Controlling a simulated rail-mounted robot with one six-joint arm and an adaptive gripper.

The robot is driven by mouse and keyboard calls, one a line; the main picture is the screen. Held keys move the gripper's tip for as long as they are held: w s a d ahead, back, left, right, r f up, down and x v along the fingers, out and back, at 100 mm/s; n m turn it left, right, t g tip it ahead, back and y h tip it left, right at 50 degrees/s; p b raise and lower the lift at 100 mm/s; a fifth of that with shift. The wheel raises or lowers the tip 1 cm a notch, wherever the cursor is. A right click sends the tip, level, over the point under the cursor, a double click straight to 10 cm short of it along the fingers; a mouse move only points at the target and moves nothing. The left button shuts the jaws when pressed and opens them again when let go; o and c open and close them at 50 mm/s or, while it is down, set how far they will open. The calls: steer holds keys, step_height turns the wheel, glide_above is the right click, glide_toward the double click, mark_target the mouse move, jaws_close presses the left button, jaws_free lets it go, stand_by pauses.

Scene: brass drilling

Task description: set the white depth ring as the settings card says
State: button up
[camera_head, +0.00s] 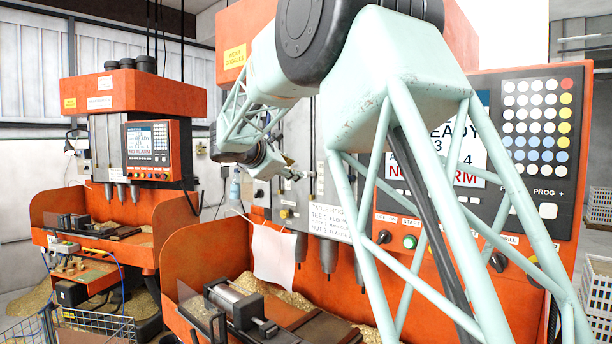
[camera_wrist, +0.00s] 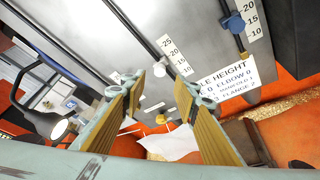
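A small white piece (camera_wrist: 159,69), apparently the white depth ring, sits on a dark rod beside a 25-20-15 scale (camera_wrist: 175,57) in the wrist view. My gripper (camera_wrist: 161,91) is open, its two tan-padded fingers apart on either side of the view below this piece. Nothing shows between the pads. In the head view my gripper (camera_head: 291,170) is near the machine's grey front, too small there to read the ring.
A blue piece (camera_wrist: 235,24) sits on another rod beside a second scale (camera_wrist: 252,20). A brass-coloured knob (camera_wrist: 160,118) lies below the white piece. A white cloth (camera_head: 274,257) hangs under the panel, above a vise (camera_head: 235,306). A second orange machine (camera_head: 130,92) stands left.

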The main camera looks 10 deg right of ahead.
mark_target(306, 174)
steer(key=p+x, duration=0.1)
steer(key=x, duration=1)
steer(key=shift+w+d+p, duration=0.1)
steer(key=shift+d+p, duration=0.1)
steer(key=shift+p, duration=0.2)
steer(key=c, duration=0.9)
steer(key=shift+r+p, duration=0.7)
steer(key=shift+r, duration=1.2)
steer(key=o, duration=0.9)
steer(key=shift+a, duration=0.1)
